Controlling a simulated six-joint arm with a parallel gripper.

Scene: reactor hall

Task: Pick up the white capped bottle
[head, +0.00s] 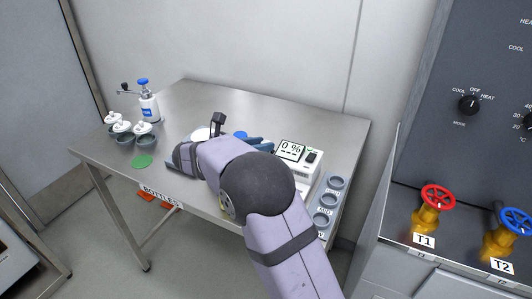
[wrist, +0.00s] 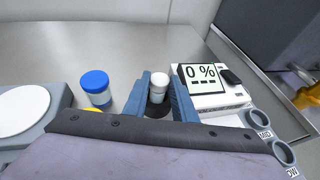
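The white capped bottle (wrist: 159,82) stands upright between the two blue fingers of my gripper (wrist: 158,97) in the wrist view. A small gap seems to show on each side of the bottle, so the fingers are around it but look open. A dark round shape surrounds its lower part, and its base is hard to see. In the head view my gripper (head: 261,144) is low over the table, left of the display device, and I cannot make out the bottle there.
A blue-capped jar (wrist: 96,88) stands left of my gripper. A device reading 0 % (wrist: 208,86) is close on the right, beside a rack of ring holders (head: 324,219). A white round plate (wrist: 22,108) lies left. The steel table (head: 280,110) is clear behind.

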